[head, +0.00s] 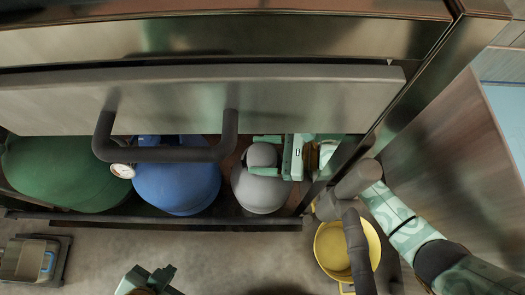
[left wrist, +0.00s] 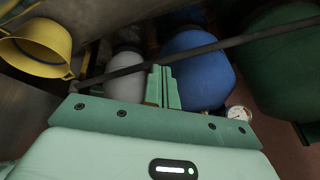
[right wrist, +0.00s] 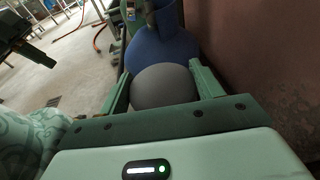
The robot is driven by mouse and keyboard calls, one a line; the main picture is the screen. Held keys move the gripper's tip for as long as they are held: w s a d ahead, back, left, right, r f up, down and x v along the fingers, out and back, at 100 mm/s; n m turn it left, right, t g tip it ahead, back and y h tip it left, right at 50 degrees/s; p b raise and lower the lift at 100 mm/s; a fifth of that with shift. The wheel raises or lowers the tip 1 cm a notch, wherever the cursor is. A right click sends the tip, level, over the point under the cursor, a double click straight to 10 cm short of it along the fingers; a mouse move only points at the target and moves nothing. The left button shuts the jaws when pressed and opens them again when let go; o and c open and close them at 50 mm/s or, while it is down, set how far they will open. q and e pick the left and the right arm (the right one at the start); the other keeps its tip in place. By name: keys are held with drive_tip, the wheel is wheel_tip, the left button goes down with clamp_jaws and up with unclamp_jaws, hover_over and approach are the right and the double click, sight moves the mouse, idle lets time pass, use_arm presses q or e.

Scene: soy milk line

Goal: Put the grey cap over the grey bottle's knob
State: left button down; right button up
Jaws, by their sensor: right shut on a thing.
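The grey bottle (head: 258,195) stands in the recess under the steel counter, right of the blue bottle. The rounded grey cap (head: 262,156) is over its top in the head view, and the knob is hidden beneath it. I cannot tell whether the cap is seated or held just above. My right gripper (head: 266,154) is shut on the cap, with one finger on each side; the cap (right wrist: 165,87) fills the gap in the right wrist view. My left gripper (head: 152,275) is shut and empty, low in front of the recess. The grey bottle (left wrist: 125,80) also shows in the left wrist view.
The blue bottle (head: 178,187) and green bottle (head: 62,170) stand to the left. A dark handle (head: 165,154) and a low rail (head: 150,217) cross the front of the recess. A yellow bucket (head: 331,247) stands right, near my right arm.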

drive_tip(key=o, duration=1)
use_arm(q)
drive_tip(key=shift+s+a+f+m+g+y+p, duration=0.15)
drive_tip(key=shift+s+a+f+g+y+p, duration=0.15)
drive_tip(key=shift+s+a+p, duration=0.2)
drive_tip(key=shift+s+a+f+m+g+y+p, duration=0.2)
drive_tip(key=shift+s+a+f+p, duration=0.15)
drive_tip(key=shift+s+a, duration=0.2)
use_arm(e)
drive_tip(key=shift+o, duration=0.2)
drive_tip(key=w+v, duration=0.1)
drive_tip(key=v, duration=0.6)
drive_tip(key=shift+s+d, duration=0.25)
drive_tip(key=shift+s, duration=0.2)
use_arm(q)
drive_tip(key=shift+s+d, duration=0.1)
drive_tip(key=shift+s, duration=0.1)
